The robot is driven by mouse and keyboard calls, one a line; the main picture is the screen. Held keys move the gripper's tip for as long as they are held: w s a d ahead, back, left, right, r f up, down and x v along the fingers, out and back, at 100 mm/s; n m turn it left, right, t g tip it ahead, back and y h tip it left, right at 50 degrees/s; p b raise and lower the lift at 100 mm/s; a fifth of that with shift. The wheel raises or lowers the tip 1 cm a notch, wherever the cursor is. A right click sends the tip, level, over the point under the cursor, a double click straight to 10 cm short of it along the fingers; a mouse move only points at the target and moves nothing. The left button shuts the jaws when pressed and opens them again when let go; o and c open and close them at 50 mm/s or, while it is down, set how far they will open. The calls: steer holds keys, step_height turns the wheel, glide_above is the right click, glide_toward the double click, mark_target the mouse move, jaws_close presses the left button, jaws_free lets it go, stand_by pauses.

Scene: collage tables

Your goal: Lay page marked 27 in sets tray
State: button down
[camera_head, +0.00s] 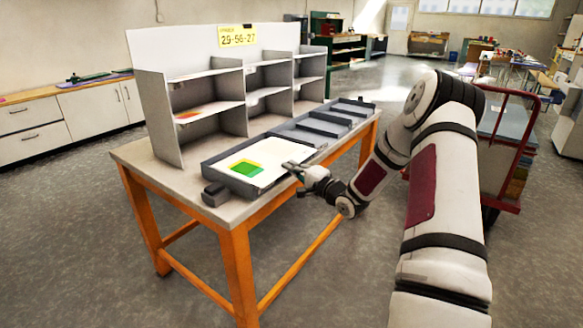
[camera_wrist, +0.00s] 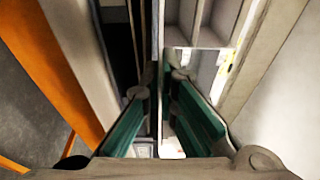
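A white page (camera_head: 270,158) with a green, yellow-bordered print lies over the grey front tray (camera_head: 212,172) at the near end of the table. I cannot read a number on it, nor tell how flat its right side rests. My gripper (camera_head: 292,168) is at the page's right edge, at the front of the table. In the wrist view, my gripper's green-padded fingers (camera_wrist: 162,75) stand a little apart, with a narrow gap between the tips. A thin line runs through this gap; I cannot tell whether it is the page's edge.
A grey shelf rack (camera_head: 247,88) stands behind the trays, with an orange-printed sheet (camera_head: 187,115) in its left compartment. A yellow sign (camera_head: 237,36) above reads 25-56-27. More grey trays (camera_head: 322,124) run along the table to the right. A red-framed cart (camera_head: 512,150) stands at right.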

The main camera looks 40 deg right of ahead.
steer(key=c, duration=1.7)
jaws_free()
steer(key=shift+s, duration=0.15)
steer(key=s, duration=0.4)
steer(key=s+d, duration=0.1)
steer(key=s, duration=0.6)
steer(key=shift+s+d, duration=0.25)
steer(key=shift+s, duration=0.1)
